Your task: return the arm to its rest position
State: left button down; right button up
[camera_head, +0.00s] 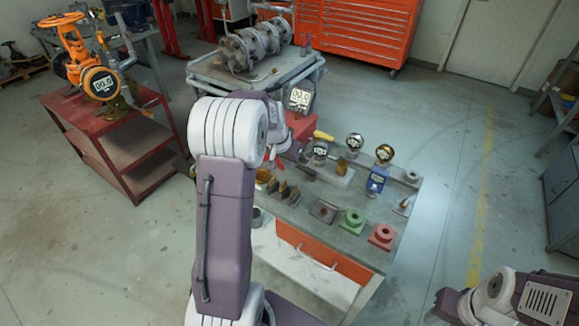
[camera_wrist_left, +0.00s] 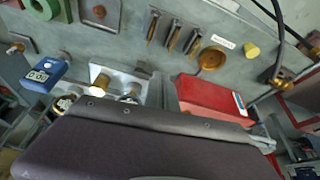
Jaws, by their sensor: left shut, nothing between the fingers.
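My left arm rises from the bottom middle of the head view and bends at a white elbow. Its left gripper (camera_head: 281,147) is past the elbow, above the workbench's left part (camera_head: 330,205), shut and largely hidden by the arm. In the left wrist view a broad purple link of mine fills the bottom; the fingertips do not show clearly there. Beyond it is the grey bench top (camera_wrist_left: 130,45), with a red box (camera_wrist_left: 208,100) and a blue meter (camera_wrist_left: 45,73). My right arm is at the bottom right of the head view; its gripper does not show.
Gauges (camera_head: 355,143), a green block (camera_head: 352,221) and a red block (camera_head: 382,236) stand on the bench. A red cart (camera_head: 110,150) with an orange valve (camera_head: 78,48) is at left. A grey cart (camera_head: 215,75) stands behind. The floor right of the bench is clear.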

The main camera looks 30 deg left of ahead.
pick_arm(q)
jog(key=s+d+r+m+h+p, duration=0.1)
jog(key=s+d+r+m+p, duration=0.15)
jog(key=d, duration=0.45)
jog(key=s+d+r+m+p, duration=0.1)
jog(key=s+d+r, duration=0.1)
jog(key=s+d, duration=0.35)
jog(key=s+d+f+n+g, duration=0.1)
jog(key=s+f, duration=0.1)
jog(key=s, duration=0.4)
jog(key=s+d+f+n+g, duration=0.1)
jog(key=s+d+f+g, duration=0.1)
jog(key=s, duration=0.5)
jog(key=shift+d+f+n, duration=0.3)
jog(key=shift+f+n, duration=0.05)
jog(key=shift+f, duration=0.35)
jog(key=shift+s, duration=0.15)
